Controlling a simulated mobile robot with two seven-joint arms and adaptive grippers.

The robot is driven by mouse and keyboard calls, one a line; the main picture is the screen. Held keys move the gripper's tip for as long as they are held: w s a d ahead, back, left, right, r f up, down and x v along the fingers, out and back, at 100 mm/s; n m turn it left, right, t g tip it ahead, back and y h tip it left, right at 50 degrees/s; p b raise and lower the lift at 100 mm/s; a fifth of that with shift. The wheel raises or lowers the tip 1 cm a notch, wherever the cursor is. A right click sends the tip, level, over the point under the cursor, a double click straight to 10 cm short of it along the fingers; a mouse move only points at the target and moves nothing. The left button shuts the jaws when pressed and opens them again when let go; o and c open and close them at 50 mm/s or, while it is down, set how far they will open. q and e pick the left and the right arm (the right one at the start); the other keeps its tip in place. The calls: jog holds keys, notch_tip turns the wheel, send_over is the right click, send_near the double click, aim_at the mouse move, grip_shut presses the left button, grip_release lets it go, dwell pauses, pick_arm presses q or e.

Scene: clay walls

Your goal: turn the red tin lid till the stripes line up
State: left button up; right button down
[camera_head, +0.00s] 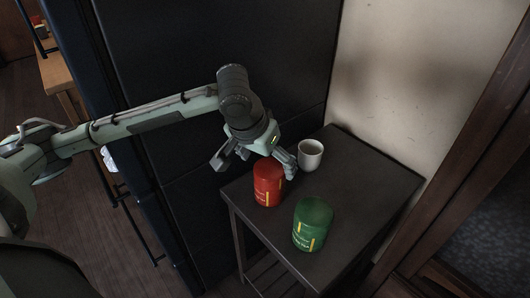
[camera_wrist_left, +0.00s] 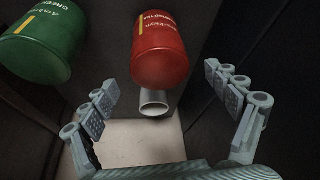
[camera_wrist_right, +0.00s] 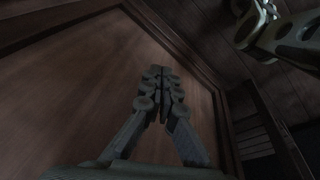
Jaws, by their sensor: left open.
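The red tin (camera_head: 268,186) stands upright on the small dark table, with yellow marks on its side. In the left wrist view the red tin (camera_wrist_left: 162,48) lies ahead, between the lines of the fingers, with a yellow stripe on its side. I cannot make out a matching stripe on its lid. The left wrist view shows the gripper (camera_wrist_left: 168,100) empty. My right gripper (camera_wrist_right: 158,82) is shut and empty, away from the table.
A green tin (camera_head: 312,225) with yellow marks stands in front and right of the red one. A white cup (camera_head: 310,154) stands behind, close to the left gripper's right finger. The dark table (camera_head: 372,190) is bare at its right side. A pale wall and a dark cabinet (camera_head: 200,50) rise behind.

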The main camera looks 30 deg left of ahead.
aim_at(269, 168)
pick_arm(q)
jog(key=shift+x, duration=1.85)
jog(key=c, duration=1.2)
jog(key=shift+r, duration=0.15)
